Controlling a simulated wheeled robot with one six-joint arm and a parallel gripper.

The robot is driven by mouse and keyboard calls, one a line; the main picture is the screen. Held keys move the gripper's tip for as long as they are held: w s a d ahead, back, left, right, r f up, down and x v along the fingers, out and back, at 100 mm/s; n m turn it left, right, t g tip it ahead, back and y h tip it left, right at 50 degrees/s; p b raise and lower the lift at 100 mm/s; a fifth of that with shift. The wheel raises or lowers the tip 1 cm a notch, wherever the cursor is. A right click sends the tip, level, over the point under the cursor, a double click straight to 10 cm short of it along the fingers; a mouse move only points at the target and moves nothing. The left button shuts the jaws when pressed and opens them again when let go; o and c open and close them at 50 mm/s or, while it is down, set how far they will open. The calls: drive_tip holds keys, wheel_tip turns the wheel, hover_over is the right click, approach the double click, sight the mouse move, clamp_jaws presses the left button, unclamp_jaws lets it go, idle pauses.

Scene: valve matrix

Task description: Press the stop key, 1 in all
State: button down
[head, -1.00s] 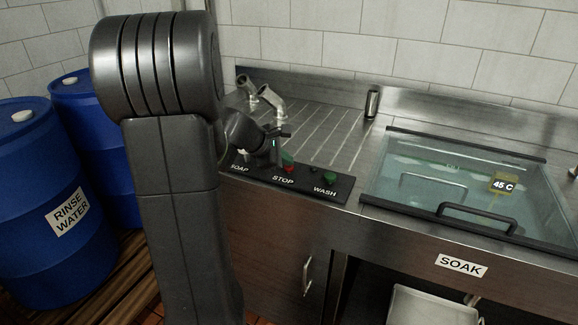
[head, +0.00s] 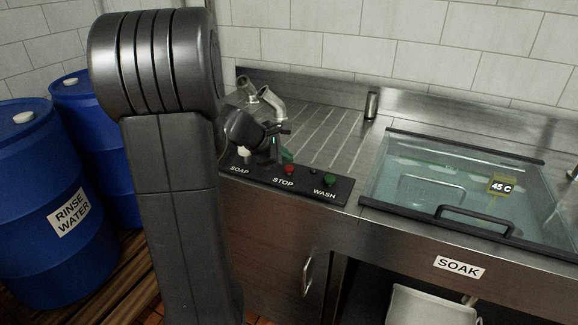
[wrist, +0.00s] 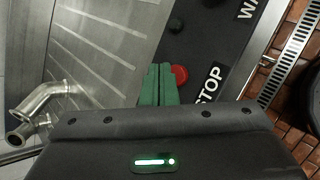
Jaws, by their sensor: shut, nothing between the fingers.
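The stop key (head: 289,170) is a round red button on the black control panel, above the white STOP label (head: 283,182). In the wrist view the red key (wrist: 179,75) sits beside the STOP lettering (wrist: 210,84). My gripper (head: 287,155) has green fingers, shut together and empty. In the head view the fingertips are just above and behind the red key. In the wrist view the fingers (wrist: 159,72) lie immediately left of the key, hiding little of it. I cannot tell their exact height or whether they touch the panel.
The panel (head: 345,189) also has a green wash key (head: 330,180), a small black knob (head: 314,170) and a whitish soap control (head: 243,153). Bent metal taps (head: 270,103) stand behind my gripper. A glass-covered soak tank (head: 430,175) is at right; blue drums (head: 50,200) are at left.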

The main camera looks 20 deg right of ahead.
sight(286, 168)
wheel_tip(286, 168, up, 5)
drive_tip(key=p, duration=0.4)
drive_tip(key=shift+r, duration=0.1)
drive_tip(key=shift+s+a, duration=0.1)
idle(0.7)
